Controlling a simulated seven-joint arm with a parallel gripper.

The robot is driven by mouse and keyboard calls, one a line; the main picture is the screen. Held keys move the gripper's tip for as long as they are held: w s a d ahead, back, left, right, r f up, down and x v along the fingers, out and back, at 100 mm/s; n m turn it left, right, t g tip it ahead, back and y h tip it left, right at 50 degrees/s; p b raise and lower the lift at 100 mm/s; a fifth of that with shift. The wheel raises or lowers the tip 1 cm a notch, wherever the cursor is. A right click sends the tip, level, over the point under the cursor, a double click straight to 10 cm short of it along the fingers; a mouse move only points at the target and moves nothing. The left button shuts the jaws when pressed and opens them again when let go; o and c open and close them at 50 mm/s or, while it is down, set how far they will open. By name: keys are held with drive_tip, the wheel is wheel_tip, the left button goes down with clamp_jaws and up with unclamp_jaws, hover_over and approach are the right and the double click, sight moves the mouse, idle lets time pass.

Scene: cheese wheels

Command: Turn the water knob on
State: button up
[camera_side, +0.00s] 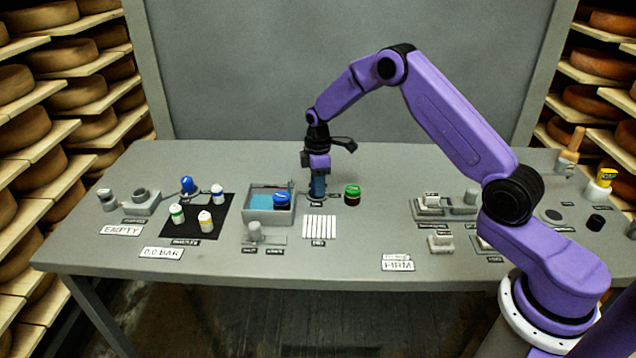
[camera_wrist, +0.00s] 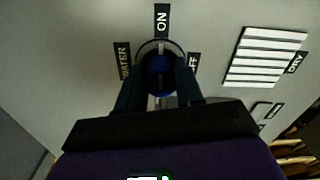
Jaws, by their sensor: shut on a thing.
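The water knob (camera_wrist: 158,72) is round and blue and sits on the grey table between labels reading WATER, ON and OFF. The ON label (camera_wrist: 162,20) is above it in the wrist view, the WATER label (camera_wrist: 122,60) to its left and the partly hidden OFF label (camera_wrist: 194,63) to its right. A pale mark on the knob seems to lie in line with ON. My gripper (camera_wrist: 159,80) is shut on the knob, one dark finger on each side. In the side view my gripper (camera_side: 318,192) points straight down at the table and mostly hides the knob.
A grey basin (camera_side: 262,217) with blue inside and a blue-topped jar (camera_side: 282,201) stands just left of my gripper. A green-topped jar (camera_side: 352,194) stands close on its right. A white slatted rack (camera_side: 320,227) lies in front. Bottles stand on a black mat (camera_side: 188,228) farther left.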

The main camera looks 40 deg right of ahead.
drive_tip(key=o, duration=1)
wheel_tip(320, 180, up, 17)
drive_tip(key=shift+r, duration=0.2)
